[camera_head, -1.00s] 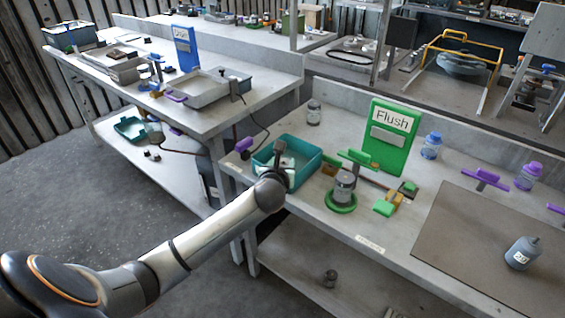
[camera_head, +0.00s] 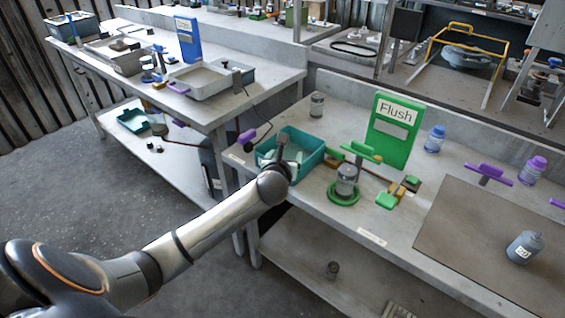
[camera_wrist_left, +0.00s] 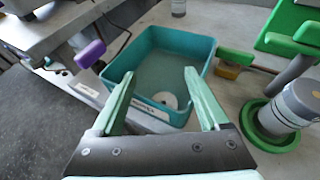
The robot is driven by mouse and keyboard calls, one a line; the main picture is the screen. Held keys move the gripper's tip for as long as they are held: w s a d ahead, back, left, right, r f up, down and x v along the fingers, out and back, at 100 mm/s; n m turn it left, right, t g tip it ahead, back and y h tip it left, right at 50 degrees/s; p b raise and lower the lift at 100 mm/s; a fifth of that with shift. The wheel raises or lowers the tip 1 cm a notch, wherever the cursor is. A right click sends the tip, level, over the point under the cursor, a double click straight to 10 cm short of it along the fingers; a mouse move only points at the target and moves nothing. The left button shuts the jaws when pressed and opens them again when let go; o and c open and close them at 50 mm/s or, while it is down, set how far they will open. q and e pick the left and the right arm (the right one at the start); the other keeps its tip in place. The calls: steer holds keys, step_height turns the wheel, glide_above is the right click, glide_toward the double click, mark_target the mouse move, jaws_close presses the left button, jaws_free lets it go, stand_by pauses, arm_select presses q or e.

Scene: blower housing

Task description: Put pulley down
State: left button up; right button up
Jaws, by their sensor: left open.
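A teal bin (camera_head: 313,168) stands at the left end of the near bench. It also shows in the left wrist view (camera_wrist_left: 203,53), with a label on its front wall. A pale disc with a central hole, which looks like the pulley (camera_wrist_left: 166,99), lies on the bin floor near the front wall. My left gripper (camera_head: 284,153) is over the bin's front edge. In the left wrist view my left gripper (camera_wrist_left: 160,77) has its green fingers spread apart, with nothing between the tips. The disc lies beyond the fingers, apart from them. My right gripper is not in view.
Right of the bin are a grey jar on a green ring base (camera_head: 346,182), a green "Flush" sign (camera_head: 392,130) and a green-yellow clamp (camera_head: 398,193). A purple handle (camera_head: 246,137) is left of the bin. A grey mat (camera_head: 455,235) lies farther right.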

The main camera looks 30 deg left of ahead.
arm_select(q)
steer(key=p+v, duration=0.2)
steer(key=v, duration=0.9)
steer(key=s+d+f+n+g+h, duration=0.1)
steer(key=s+d+f+n+h, duration=0.1)
steer(key=s+d+f+n, duration=0.3)
steer(key=s+d+f+n+g+h, duration=0.1)
steer(key=s+d+f+n+h, duration=0.2)
steer(key=s+d+f+n, duration=0.2)
steer(key=s+d+f+n+h, duration=0.3)
steer(key=s+d+f+n, duration=0.2)
steer(key=s+f+n, duration=0.5)
step_height(320, 180, down, 5)
steer(key=n, duration=0.8)
steer(key=shift+s+r+n+g, duration=0.2)
steer(key=shift+s+n+g, duration=0.05)
steer(key=shift+n+g, duration=0.15)
